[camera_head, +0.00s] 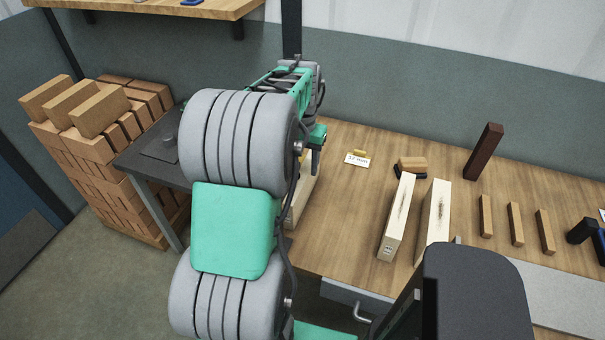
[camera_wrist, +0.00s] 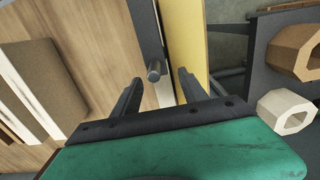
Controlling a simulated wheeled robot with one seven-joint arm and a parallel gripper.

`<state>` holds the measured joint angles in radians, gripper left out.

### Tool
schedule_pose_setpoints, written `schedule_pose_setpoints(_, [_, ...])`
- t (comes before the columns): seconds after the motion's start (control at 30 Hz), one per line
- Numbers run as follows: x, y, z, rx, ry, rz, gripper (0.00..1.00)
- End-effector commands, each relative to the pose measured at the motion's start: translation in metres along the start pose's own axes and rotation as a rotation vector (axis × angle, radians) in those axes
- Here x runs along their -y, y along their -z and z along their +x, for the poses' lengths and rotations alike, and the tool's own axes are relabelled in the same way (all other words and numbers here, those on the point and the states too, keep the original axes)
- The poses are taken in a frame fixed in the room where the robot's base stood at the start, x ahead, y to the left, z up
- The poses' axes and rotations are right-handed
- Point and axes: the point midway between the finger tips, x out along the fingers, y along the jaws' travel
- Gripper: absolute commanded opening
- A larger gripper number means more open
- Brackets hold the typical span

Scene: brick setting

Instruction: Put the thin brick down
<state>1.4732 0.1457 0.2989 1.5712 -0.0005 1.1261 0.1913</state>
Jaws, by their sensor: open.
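My gripper (camera_head: 318,150) is above the left end of the wooden table in the head view, mostly hidden behind my arm. In the wrist view its two fingers (camera_wrist: 160,76) are apart, with no brick held between them. A dark round-ended rod (camera_wrist: 153,70) shows between the fingertips; I cannot tell whether it touches them. A pale wooden piece (camera_head: 299,205) lies below the gripper, partly hidden. Three slim bricks stand or lie in a row on the right of the table: left (camera_head: 486,215), middle (camera_head: 516,224), right (camera_head: 545,231). I cannot tell which brick is the thin one.
Two pale beams (camera_head: 398,215) (camera_head: 435,212) lie mid-table. Stacked bricks (camera_head: 90,150) fill the left. Table between gripper and beams is clear.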

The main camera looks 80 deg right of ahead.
Motion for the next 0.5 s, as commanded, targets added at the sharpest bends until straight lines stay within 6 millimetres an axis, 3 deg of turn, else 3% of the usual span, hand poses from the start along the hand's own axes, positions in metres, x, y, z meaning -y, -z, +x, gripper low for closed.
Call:
schedule_pose_setpoints(0.1, [0.000, 0.001, -0.032, -0.005, 0.001, 0.000, 0.51])
schedule_pose_setpoints(0.23, [0.000, 0.001, -0.059, -0.002, 0.000, 0.000, 0.51])
schedule_pose_setpoints(0.5, [0.008, -0.004, -0.077, -0.004, 0.001, -0.021, 0.51])
